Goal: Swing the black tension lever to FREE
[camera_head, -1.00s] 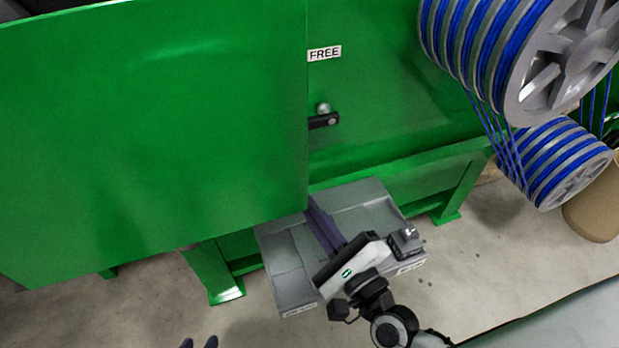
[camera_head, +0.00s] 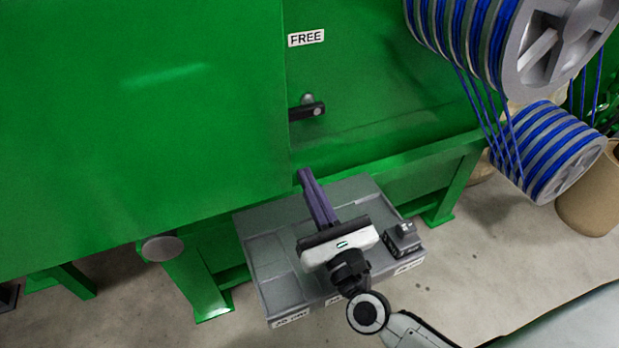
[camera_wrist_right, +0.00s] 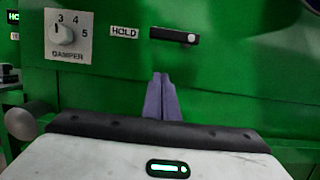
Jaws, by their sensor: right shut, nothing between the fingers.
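The black tension lever (camera_head: 298,112) lies about level on the green machine, below the white FREE label (camera_head: 306,38). A round grey knob sits just above it in the head view. In the right wrist view the lever (camera_wrist_right: 172,34) lies level beside the HOLD label (camera_wrist_right: 125,32), which is at its left. My right gripper (camera_head: 304,173) is shut and empty, with its purple fingers pointing at the machine below the lever. The fingertips (camera_wrist_right: 161,76) show below the lever in the wrist view, apart from it in the picture. My left gripper is out of view.
A grey tray (camera_head: 262,250) lies under my right gripper, with a small grey device (camera_head: 403,238) on its right. Two blue cable drums (camera_head: 548,150) are at the right. A large green panel (camera_head: 140,110) stands left of the lever. A damper dial (camera_wrist_right: 66,33) is left of HOLD.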

